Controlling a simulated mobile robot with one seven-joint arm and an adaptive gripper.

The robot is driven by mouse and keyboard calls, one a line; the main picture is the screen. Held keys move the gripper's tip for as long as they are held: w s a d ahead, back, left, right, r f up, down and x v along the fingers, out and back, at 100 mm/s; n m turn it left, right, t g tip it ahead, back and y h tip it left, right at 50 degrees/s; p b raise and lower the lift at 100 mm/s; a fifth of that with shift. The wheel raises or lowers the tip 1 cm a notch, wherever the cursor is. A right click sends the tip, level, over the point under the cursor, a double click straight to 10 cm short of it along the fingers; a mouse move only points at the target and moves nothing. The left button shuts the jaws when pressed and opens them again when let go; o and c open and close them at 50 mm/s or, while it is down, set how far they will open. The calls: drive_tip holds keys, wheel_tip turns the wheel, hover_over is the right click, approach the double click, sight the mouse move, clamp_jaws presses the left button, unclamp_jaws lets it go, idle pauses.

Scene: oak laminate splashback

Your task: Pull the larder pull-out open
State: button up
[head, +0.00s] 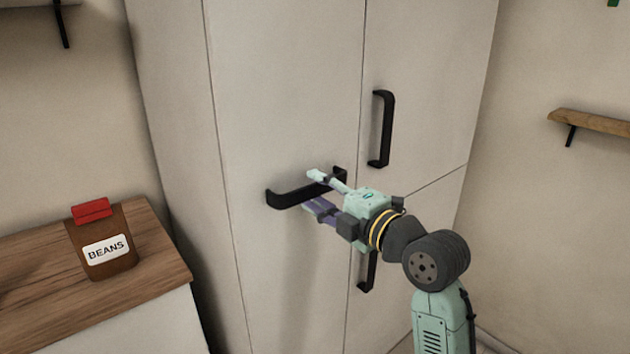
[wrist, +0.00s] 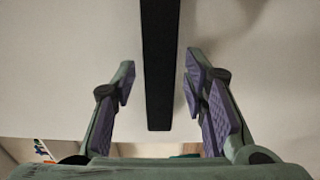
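The larder pull-out (head: 285,90) is the tall pale front left of the seam in the head view. It looks flush with the front beside it. Its black horizontal bar handle (head: 287,195) is partly hidden by my gripper. My gripper (head: 312,190) is at the handle, one finger above the bar and one below it. In the wrist view the handle (wrist: 160,60) runs between the two fingers of my gripper (wrist: 159,85). Gaps show on both sides of the bar, so the gripper is open around it and not gripping.
To the right, other cabinet fronts carry vertical black handles, an upper one (head: 381,128) and a lower one (head: 369,272) partly behind my arm. A wooden counter (head: 150,250) with a beans bag (head: 105,245) stands at left. A wall shelf (head: 592,122) is at right.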

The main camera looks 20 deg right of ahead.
drive_tip(key=shift+w+a, duration=0.25)
drive_tip(key=shift+w, duration=0.45)
drive_tip(key=shift+c, duration=0.5)
clamp_jaws()
